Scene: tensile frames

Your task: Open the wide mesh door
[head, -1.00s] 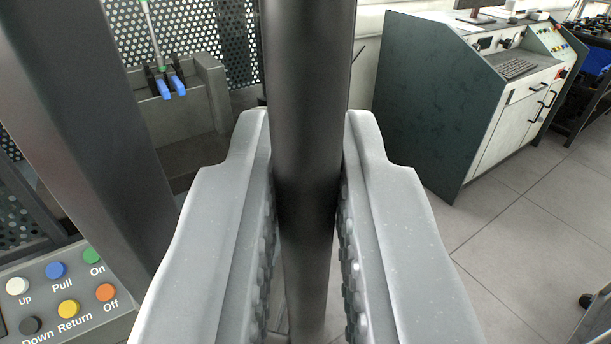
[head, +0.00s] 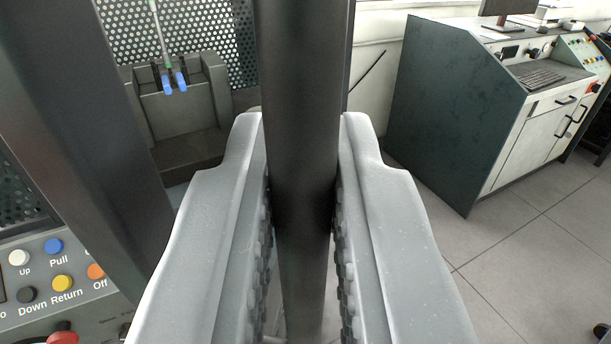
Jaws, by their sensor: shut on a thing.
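My gripper (head: 302,205) fills the middle of the head view, its two grey jaws on either side of a dark upright bar (head: 303,90). The jaws are shut on the bar, which runs from the top edge down between them. The bar looks like the door's handle or edge post; its ends are out of view. Perforated mesh (head: 215,30) shows behind, at the upper left; I cannot tell whether it belongs to the door or the frame's back. A thick dark frame column (head: 90,130) slants down the left side.
A control panel (head: 45,300) with coloured buttons and a red knob is at the lower left. A grey fixture (head: 185,110) with blue-tipped grips stands behind the column. A dark green cabinet desk (head: 450,110) with a keyboard stands at right. Tiled floor (head: 520,240) is clear in front of it.

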